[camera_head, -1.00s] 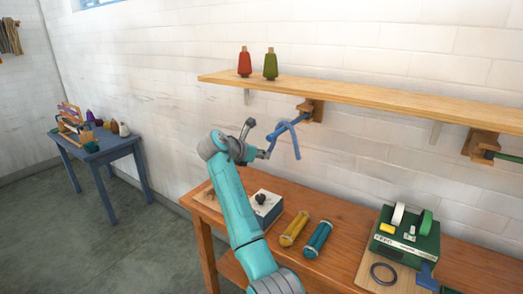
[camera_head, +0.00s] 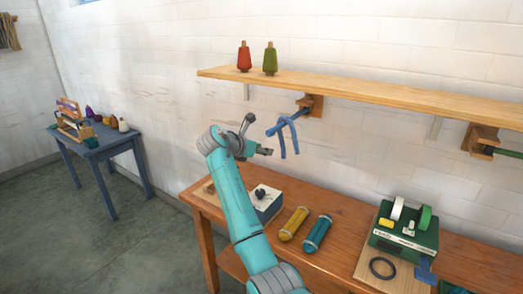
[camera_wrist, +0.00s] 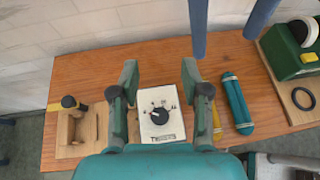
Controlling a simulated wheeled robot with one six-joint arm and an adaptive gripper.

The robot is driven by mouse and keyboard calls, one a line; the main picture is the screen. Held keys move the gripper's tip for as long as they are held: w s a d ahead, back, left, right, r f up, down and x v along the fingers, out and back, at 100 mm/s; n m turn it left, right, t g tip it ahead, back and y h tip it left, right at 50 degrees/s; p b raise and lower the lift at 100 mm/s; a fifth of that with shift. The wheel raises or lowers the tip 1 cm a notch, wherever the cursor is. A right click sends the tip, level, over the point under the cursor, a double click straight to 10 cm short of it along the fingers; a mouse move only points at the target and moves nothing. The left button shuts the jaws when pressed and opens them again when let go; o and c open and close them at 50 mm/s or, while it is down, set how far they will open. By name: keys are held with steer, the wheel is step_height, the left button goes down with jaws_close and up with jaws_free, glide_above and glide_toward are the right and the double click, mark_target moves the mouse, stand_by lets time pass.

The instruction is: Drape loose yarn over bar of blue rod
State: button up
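The blue rod (camera_head: 272,131) juts out from a wooden block under the wall shelf. The loose blue yarn (camera_head: 282,148) lies over the rod near its free end, with two strands hanging down side by side. In the wrist view, two blue strands (camera_wrist: 198,28) come down from the top edge, outside and to the right of the fingers. My gripper (camera_head: 266,151) is just left of and below the hanging yarn, apart from it. In the wrist view, my gripper (camera_wrist: 160,72) has its fingers spread with nothing between them.
The shelf (camera_head: 370,98) holds a red cone (camera_head: 244,60) and a green cone (camera_head: 270,62). A green rod (camera_head: 508,155) juts out at right. The workbench (camera_head: 350,213) below carries a white dial box (camera_wrist: 162,122), yellow and teal skeins (camera_head: 317,234) and a green tape machine (camera_head: 404,233).

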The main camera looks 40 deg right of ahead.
steer(key=o, duration=1)
steer(key=a+r+y, duration=0.2)
steer(key=r+y, duration=0.1)
steer(key=a+r+g+y, duration=0.1)
steer(key=shift+s+r, duration=0.35)
stand_by(0.3)
